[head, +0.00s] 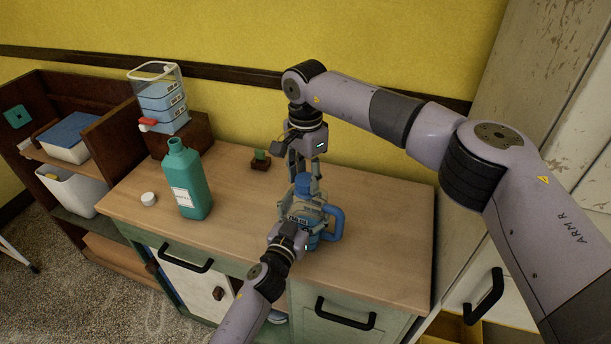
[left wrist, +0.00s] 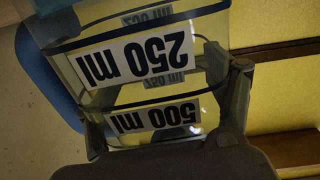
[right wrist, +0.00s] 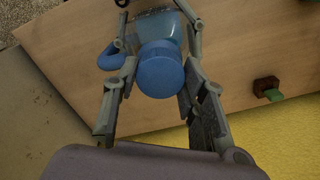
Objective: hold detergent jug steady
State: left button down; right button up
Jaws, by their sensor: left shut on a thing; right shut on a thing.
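The detergent jug is a clear, blue-tinted jug with a blue handle (head: 336,222) and a blue cap (head: 304,184); it stands upright on the wooden counter. My left gripper (head: 302,216) is shut on the jug's body from the front. The left wrist view shows the body close up, with upside-down 250 ml and 500 ml labels (left wrist: 135,58) between the fingers (left wrist: 165,110). My right gripper (head: 303,165) comes from above and behind and is shut on the cap, which shows between its fingers in the right wrist view (right wrist: 160,70). The jug's lower part is partly hidden by my left gripper.
A teal bottle (head: 187,182) without a cap stands left on the counter (head: 370,240), beside a small white cap (head: 149,199). A clear dispenser with a red tap (head: 148,124) stands on a dark block behind. A small dark block with a green piece (head: 261,159) sits near the wall.

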aim_at(306, 179)
jog(key=shift+r, duration=0.15)
jog(key=shift+r, duration=0.95)
jog(key=shift+r, duration=2)
pick_arm(q)
grip_release()
